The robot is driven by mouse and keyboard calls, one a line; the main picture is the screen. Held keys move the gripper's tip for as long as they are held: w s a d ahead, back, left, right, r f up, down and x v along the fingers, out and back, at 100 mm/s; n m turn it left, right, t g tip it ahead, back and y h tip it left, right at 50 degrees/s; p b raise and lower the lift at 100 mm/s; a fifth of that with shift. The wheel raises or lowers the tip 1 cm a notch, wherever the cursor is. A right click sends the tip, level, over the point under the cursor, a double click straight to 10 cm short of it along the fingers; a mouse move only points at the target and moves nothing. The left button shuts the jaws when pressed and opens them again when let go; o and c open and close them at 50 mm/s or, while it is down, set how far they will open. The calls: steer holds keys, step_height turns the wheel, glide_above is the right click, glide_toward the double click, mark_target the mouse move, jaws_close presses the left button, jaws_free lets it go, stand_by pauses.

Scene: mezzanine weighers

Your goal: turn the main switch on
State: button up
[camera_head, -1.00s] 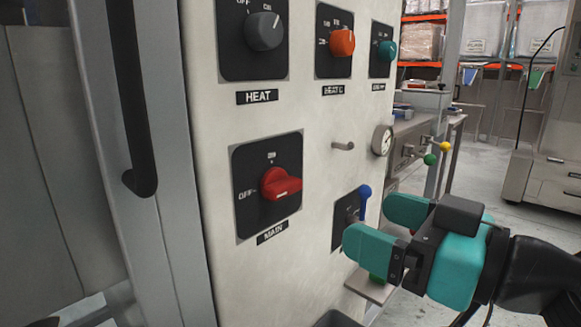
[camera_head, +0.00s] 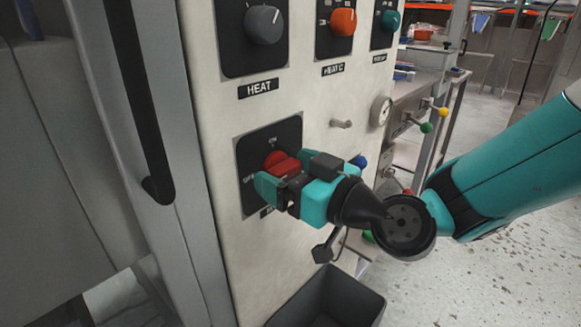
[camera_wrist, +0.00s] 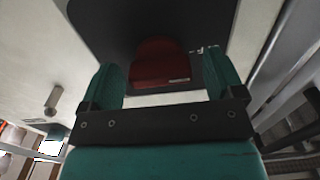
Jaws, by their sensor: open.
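The main switch is a red knob (camera_head: 279,161) on a black square plate (camera_head: 246,150), with ON marked at the top and OFF at the left. My gripper (camera_head: 282,170) is at the knob, its teal fingers apart on either side of it. In the wrist view the red knob (camera_wrist: 160,60) sits between the two open fingers (camera_wrist: 163,78), with gaps showing at both sides. The gripper hides part of the handle and most of the MAIN label in the head view, so the handle's exact angle is hard to tell.
Above are a grey HEAT knob (camera_head: 264,25), an orange knob (camera_head: 342,22) and a teal knob (camera_head: 390,20). A dark bin (camera_head: 335,300) stands below. A black door handle (camera_head: 150,120) is at the left.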

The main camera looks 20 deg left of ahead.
steer(key=c, duration=0.9)
steer(key=shift+m, duration=0.3)
steer(key=m, duration=0.8)
steer(key=shift+m, duration=0.4)
steer(key=m+p, duration=0.1)
steer(key=m, duration=0.3)
steer(key=shift+m+p, duration=0.3)
steer(key=shift+p, duration=0.1)
steer(key=shift+m+p, duration=0.75)
steer(key=shift+m, duration=1.25)
